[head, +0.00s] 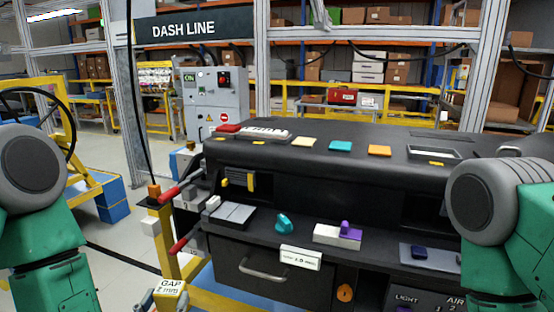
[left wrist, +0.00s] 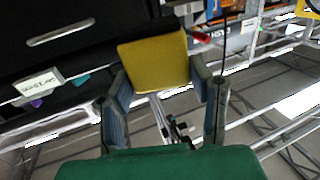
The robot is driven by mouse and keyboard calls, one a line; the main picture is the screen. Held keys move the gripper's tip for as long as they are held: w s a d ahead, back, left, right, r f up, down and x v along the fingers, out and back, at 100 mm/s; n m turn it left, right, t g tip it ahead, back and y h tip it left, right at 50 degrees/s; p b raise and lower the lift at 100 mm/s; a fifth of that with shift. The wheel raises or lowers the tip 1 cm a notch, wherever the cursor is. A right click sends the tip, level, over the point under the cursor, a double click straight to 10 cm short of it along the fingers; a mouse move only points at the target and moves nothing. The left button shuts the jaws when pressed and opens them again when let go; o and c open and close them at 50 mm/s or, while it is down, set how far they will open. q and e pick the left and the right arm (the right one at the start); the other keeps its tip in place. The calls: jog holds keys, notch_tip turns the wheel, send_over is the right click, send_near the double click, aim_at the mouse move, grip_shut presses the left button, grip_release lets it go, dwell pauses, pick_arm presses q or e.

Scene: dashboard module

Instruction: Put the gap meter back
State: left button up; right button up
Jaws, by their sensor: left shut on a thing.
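The gap meter, a yellow block with a white face lettered "GAP 2 mm" (head: 170,292), shows at the bottom edge of the head view, left of the dashboard. In the left wrist view its plain yellow side (left wrist: 153,62) sits between the fingers. My left gripper (left wrist: 162,82) is shut on it, with one finger on each side. The gap meter is held off the dashboard, low and in front of its left end. My right gripper is not in view; only my right upper arm shows at the right.
The dark dashboard module (head: 345,135) has a drawer handle (head: 262,270) and a small white label block (head: 300,257) on its front ledge. A teal knob (head: 284,222) and a white block with a purple part (head: 338,236) stand behind it. Red-handled clamps (head: 185,240) and a yellow post (head: 165,225) flank its left end.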

aim_at(160, 311)
pick_arm(q)
jog(key=f, duration=0.1)
jog(key=a+f, duration=0.1)
jog(key=f+y+b, duration=0.1)
jog(key=shift+s+a, duration=0.1)
jog(key=shift+a, duration=0.35)
jog(key=shift+a, duration=0.1)
jog(key=shift+s+f+n, duration=0.1)
jog(key=shift+f+n, duration=0.05)
jog(key=shift+n, duration=0.15)
